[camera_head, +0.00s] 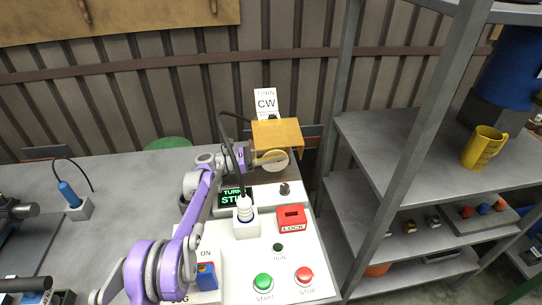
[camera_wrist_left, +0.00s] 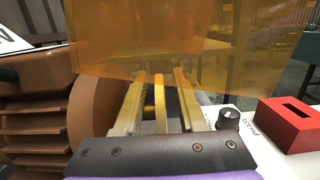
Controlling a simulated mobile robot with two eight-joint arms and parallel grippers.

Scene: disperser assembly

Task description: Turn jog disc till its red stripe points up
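The jog disc (camera_head: 277,160) seems to be the pale round piece under the orange guard in the head view. No red stripe can be made out on it. My left gripper (camera_head: 260,161) reaches in beside it, below the guard. In the left wrist view the two yellowish fingers of my left gripper (camera_wrist_left: 160,103) stand apart. A thin yellow upright piece (camera_wrist_left: 160,98), perhaps the disc seen edge-on, lies between them with dark gaps beside it. My right gripper is not in view.
The translucent orange guard (camera_head: 277,133) hangs close over my fingers. A brown finned motor (camera_wrist_left: 35,120) is at left in the wrist view. A black knob (camera_head: 284,189) and a red LOCK block (camera_head: 291,218) stand near. A metal shelf (camera_head: 390,135) is at right.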

